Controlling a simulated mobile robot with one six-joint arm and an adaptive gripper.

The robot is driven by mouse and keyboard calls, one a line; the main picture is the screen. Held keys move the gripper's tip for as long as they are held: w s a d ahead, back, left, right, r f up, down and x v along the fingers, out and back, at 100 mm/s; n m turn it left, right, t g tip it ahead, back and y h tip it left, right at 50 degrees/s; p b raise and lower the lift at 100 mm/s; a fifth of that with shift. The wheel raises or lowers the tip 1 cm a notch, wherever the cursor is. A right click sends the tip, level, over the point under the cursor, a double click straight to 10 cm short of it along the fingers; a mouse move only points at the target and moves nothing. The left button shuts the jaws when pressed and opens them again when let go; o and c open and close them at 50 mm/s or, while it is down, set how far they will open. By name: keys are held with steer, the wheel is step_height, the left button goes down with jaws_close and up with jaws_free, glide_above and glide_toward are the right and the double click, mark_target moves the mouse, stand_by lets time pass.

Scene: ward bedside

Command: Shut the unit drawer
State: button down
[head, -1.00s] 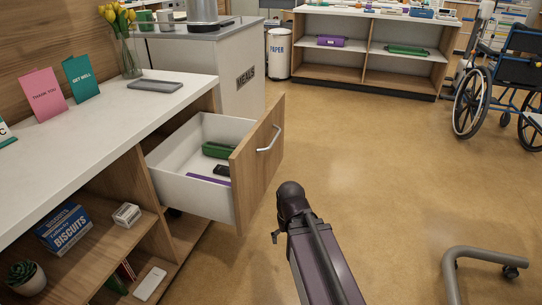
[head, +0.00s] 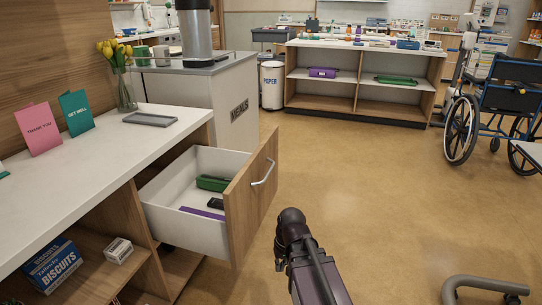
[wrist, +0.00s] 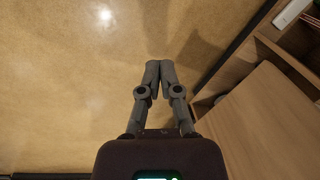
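The unit drawer (head: 185,222) stands pulled out of the bedside unit (head: 95,180) in the head view. It has white walls, a wooden front (head: 245,205) and a silver bar handle (head: 264,172). Inside lie a green case (head: 213,183), a small black object (head: 216,203) and a purple item (head: 202,214). My gripper shows in the wrist view (wrist: 159,66), its two grey fingers together at the tips with nothing between them. In the head view my arm's end is to the right of the drawer front, apart from it; the fingertips are hidden there.
On the unit's top are a grey tray (head: 150,119), two cards and a vase of yellow tulips (head: 122,85). Behind stand the meals counter (head: 200,100) and a paper bin (head: 271,88). A wheelchair (head: 490,110) is at right. Floor right of the drawer is clear.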

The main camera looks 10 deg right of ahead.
steer(key=w+r+m+t+y+p, duration=0.1)
steer(key=w+r+y+p, duration=0.1)
steer(key=w+r+y, duration=0.4)
steer(key=m+t+y+p, duration=0.4)
steer(key=t+y+p, duration=0.1)
steer(key=t+y, duration=0.3)
glide_toward(266, 149)
steer(key=v, duration=0.6)
steer(key=shift+s+d+r, duration=0.1)
steer(key=shift+d+r, duration=0.1)
steer(key=shift+a, duration=0.15)
steer(key=x, duration=1.4)
steer(key=shift+f, duration=0.25)
